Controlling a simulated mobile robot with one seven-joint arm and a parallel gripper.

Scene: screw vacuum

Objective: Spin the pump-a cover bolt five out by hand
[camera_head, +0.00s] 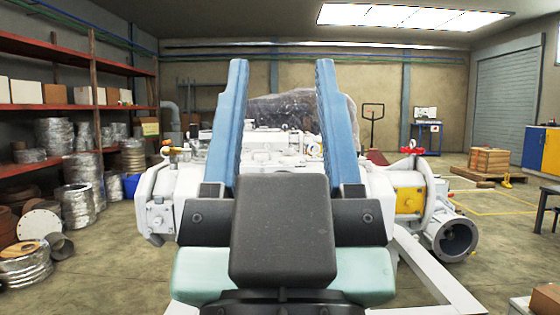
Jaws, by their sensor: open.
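My gripper (282,66) fills the middle of the head view, with its two blue fingers spread wide apart and pointing up and away. The gap between the fingers is empty. Behind it stands a large white pump machine (158,212), partly hidden by my gripper's black and pale green body. Several bolt heads show on the white housing at the left. I cannot tell which pump is pump a or which bolt is bolt five. I see no contact between the fingers and any bolt.
A red valve handle (411,150) and an open pipe flange (456,238) stick out at the right. Orange shelves (75,105) with reels stand at the left. A wooden pallet stack (489,161) sits at the back right. Floor at the right is mostly clear.

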